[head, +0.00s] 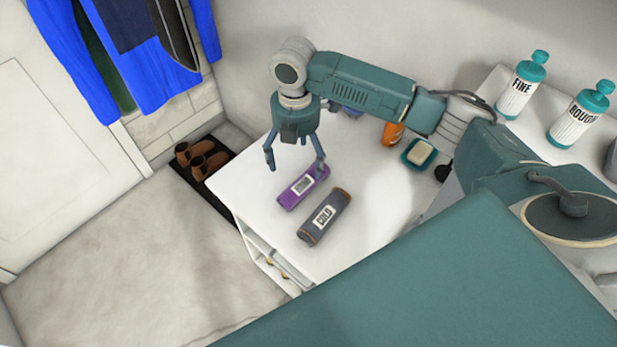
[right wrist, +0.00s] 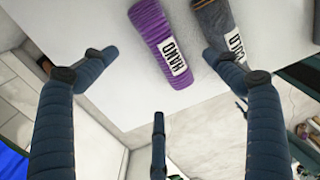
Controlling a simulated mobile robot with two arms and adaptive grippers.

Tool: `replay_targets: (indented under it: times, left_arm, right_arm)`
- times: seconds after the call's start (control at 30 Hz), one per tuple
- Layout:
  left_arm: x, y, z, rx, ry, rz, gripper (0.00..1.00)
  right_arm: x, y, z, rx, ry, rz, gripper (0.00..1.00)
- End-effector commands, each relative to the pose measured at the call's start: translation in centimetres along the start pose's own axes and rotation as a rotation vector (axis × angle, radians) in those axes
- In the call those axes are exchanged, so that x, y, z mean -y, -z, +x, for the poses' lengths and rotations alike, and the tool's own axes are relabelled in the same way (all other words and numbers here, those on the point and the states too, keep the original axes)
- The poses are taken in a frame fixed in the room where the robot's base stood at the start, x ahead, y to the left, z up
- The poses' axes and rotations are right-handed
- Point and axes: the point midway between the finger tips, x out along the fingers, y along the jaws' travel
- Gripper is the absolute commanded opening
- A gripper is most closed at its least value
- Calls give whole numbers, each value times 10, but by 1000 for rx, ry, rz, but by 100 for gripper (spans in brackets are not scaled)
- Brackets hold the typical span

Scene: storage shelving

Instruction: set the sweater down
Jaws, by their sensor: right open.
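A purple rolled knit piece (head: 291,198) with a white label lies on the white cabinet top. In the right wrist view the purple roll (right wrist: 155,28) has a label reading HAND. A grey roll (head: 336,208) labelled COLD lies beside it; it also shows in the right wrist view (right wrist: 214,22). Which roll is the sweater I cannot tell for sure. My right gripper (head: 295,168) is open and empty above the cabinet top, by the far end of the purple roll. In the right wrist view its spread fingers (right wrist: 160,65) hold nothing. My left gripper is not in view.
The white cabinet top (head: 370,245) is bare around the rolls. An orange bottle (head: 392,134) and a soap dish (head: 418,153) stand toward its back right. Bottles labelled FINE (head: 520,88) and ROUGH (head: 580,115) stand at right. Brown shoes (head: 203,160) and hanging blue clothes (head: 75,60) are left.

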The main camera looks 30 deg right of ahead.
Motion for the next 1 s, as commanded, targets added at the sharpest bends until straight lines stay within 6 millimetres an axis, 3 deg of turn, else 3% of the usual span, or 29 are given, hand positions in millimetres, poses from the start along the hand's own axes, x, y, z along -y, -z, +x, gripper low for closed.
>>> replay_targets:
  times: [0.1, 0.27, 0.7, 0.97, 1.0]
  left_arm:
    - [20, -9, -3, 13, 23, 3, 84]
    - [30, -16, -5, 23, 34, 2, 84]
    - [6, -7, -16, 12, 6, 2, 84]
    - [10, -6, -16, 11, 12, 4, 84]
    - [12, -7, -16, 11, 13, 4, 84]
  right_arm:
    - [1, 0, 20, -2, 3, 0, 87]
    - [0, 0, 36, 0, 1, 1, 87]
    - [-1, -7, 86, 0, 0, 0, 87]
    - [-1, -7, 90, 1, 0, 0, 87]
    - [-1, -7, 90, 1, -1, 0, 81]
